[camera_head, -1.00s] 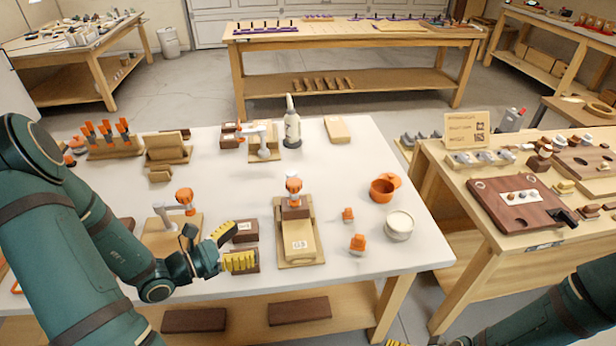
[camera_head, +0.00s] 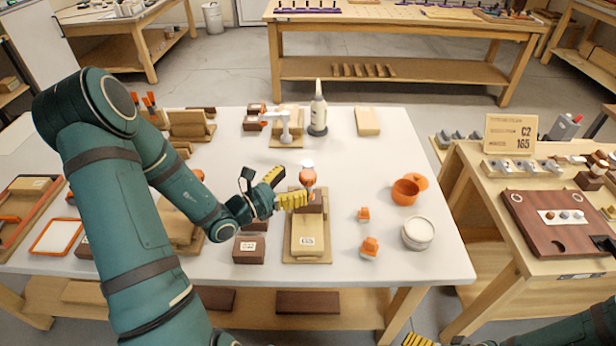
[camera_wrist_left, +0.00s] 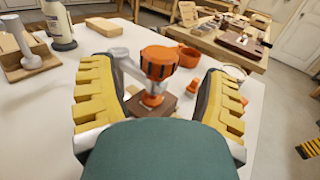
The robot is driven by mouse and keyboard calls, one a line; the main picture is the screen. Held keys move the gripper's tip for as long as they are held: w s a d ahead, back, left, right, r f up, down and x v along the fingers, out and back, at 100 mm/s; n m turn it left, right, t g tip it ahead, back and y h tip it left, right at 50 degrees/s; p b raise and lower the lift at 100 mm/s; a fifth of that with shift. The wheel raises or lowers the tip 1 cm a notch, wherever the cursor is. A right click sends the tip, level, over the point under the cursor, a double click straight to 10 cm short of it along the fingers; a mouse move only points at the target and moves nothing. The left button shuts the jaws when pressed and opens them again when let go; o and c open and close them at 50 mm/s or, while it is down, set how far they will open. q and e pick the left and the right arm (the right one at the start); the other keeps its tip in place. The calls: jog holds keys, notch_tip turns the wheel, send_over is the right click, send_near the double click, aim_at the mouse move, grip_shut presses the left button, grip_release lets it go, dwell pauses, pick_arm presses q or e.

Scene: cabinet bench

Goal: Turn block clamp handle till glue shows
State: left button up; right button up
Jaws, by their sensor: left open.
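The block clamp's orange handle (camera_head: 308,177) stands on top of the clamp at the back end of a light wooden block (camera_head: 308,237) on a board (camera_head: 289,256). In the left wrist view the orange and black handle (camera_wrist_left: 159,62) sits upright between my open yellow fingers, above a dark brown block (camera_wrist_left: 154,104). My left gripper (camera_head: 283,188) is open, just left of the handle in the head view; it also shows in the left wrist view (camera_wrist_left: 158,95). No glue can be made out at the joint. Part of my right gripper (camera_head: 418,340) shows at the bottom edge.
Brown blocks (camera_head: 250,249) lie left of the board. Orange caps (camera_head: 369,247), an orange pot (camera_head: 404,192) and a white tub (camera_head: 418,233) stand to the right. The table's front middle-right is clear.

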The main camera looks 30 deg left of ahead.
aim_at(301, 179)
pick_arm(q)
jog(key=shift+x, duration=2.45)
jog(key=c, duration=1.2)
